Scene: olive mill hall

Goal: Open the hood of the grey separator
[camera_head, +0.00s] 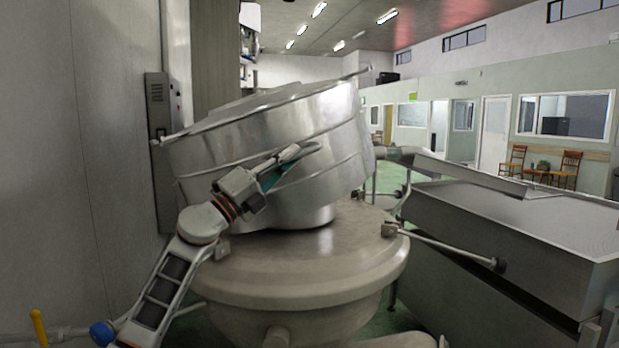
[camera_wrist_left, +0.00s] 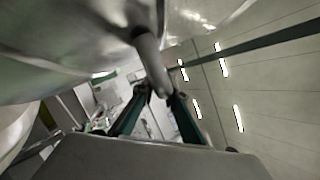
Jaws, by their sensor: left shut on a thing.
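The hood (camera_head: 235,150) of the grey separator is a large shiny metal drum, tilted up with its right side higher than its left. It stands over the wide grey separator body (camera_head: 300,268), partly raised from it. My left gripper (camera_head: 296,156) is in front of the hood and shut on a grey bar-shaped handle (camera_wrist_left: 149,62), which runs between the fingers in the left wrist view. The gripper's own fingers cover part of the handle in the head view. The hood's shiny underside or wall fills the upper left of the left wrist view. My right gripper is not in view.
A large steel trough (camera_head: 500,240) stands close on the right. A rod with a dark end (camera_head: 499,265) sticks out from the separator body toward it. A tall panel wall (camera_head: 75,150) and a grey control box (camera_head: 158,120) close off the left.

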